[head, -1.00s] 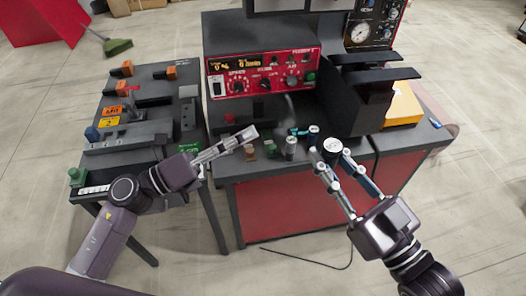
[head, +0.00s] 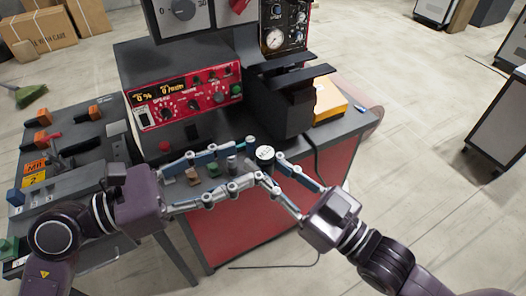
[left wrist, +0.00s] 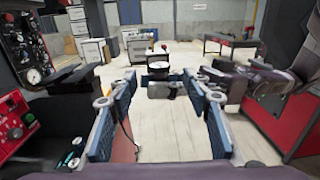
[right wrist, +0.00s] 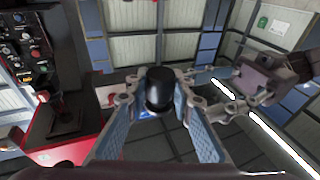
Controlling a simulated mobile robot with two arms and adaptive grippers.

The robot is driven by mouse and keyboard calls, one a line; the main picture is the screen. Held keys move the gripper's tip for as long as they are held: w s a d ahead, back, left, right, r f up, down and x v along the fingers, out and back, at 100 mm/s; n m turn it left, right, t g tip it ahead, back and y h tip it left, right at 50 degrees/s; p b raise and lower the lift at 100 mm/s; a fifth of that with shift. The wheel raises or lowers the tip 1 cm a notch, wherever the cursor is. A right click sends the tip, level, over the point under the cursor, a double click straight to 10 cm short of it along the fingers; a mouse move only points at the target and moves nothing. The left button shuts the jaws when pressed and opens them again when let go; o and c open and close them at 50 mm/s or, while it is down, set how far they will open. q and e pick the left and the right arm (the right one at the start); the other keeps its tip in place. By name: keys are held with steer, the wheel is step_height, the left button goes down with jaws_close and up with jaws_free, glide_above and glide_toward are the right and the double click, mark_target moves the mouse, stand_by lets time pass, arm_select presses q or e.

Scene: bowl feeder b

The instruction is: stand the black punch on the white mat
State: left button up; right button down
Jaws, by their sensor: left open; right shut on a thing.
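My right gripper (head: 264,166) is shut on the black punch, a dark cylinder with a pale round top (head: 265,153), above the bench's front edge. In the right wrist view the black punch (right wrist: 160,88) sits between the fingertips. My left gripper (head: 248,161) is open, its fingers pointing toward the right gripper. In the left wrist view the punch's round top (left wrist: 158,66) shows beyond and between the left fingertips; I cannot tell whether they touch it. I cannot make out a white mat.
A brown block (head: 193,176), a green piece (head: 213,169) and a grey cylinder (head: 232,162) stand on the bench beneath my left fingers. A red control panel (head: 190,100) and dark machine (head: 285,105) stand behind. A yellow box (head: 331,102) is at the right.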

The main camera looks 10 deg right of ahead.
mark_target(267, 152)
arm_select(q)
steer(key=x, duration=0.7)
steer(key=shift+d, duration=0.1)
steer(key=shift+c, duration=0.4)
jaws_close()
arm_select(e)
steer(key=c, duration=1.6)
jaws_free()
